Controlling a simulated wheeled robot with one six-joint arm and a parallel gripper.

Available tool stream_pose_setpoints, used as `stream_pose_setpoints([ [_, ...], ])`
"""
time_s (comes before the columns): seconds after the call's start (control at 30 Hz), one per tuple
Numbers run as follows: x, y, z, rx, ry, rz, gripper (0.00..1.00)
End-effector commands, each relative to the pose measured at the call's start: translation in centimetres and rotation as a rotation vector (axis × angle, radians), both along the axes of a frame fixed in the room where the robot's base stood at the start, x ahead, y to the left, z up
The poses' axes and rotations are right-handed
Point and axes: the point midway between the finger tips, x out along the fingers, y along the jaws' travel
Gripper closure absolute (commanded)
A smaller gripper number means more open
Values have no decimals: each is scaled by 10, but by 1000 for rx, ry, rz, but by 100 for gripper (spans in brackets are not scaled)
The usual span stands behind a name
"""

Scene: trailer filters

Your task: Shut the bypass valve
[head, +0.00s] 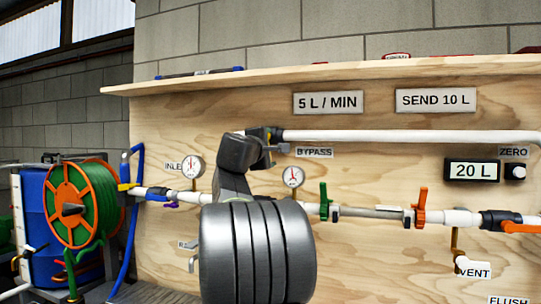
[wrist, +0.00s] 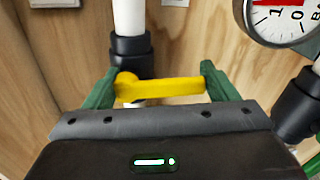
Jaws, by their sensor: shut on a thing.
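The bypass valve's yellow lever (wrist: 175,86) shows in the wrist view. Its round hub is at the left, in front of a vertical white pipe with a black fitting (wrist: 131,50). The lever lies about level, crosswise to that pipe. My gripper (wrist: 160,84) has its green fingers at the two ends of the lever, shut on it. In the head view the BYPASS label (head: 314,152) is on the plywood board, right of my arm. My arm hides the lever and most of the valve there.
A gauge (head: 293,177) is close to my arm's right; a gauge also shows at the wrist view's upper right (wrist: 285,18). A white pipe (head: 400,136) runs above. Green (head: 324,201) and orange (head: 420,206) valve handles stand to the right. A hose reel (head: 75,205) is at left.

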Motion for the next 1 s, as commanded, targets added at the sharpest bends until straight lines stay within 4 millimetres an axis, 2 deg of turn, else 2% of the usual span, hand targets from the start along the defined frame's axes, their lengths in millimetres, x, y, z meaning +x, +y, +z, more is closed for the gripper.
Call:
stream_pose_setpoints([
  [0.33, 2, 5, -4, 132, -39, -1, 61],
  [0.87, 2, 5, -4, 157, -46, -1, 61],
  [0.9, 2, 5, -4, 157, -46, -1, 16],
  [1.0, 2, 5, -3, 154, -46, 0, 0],
])
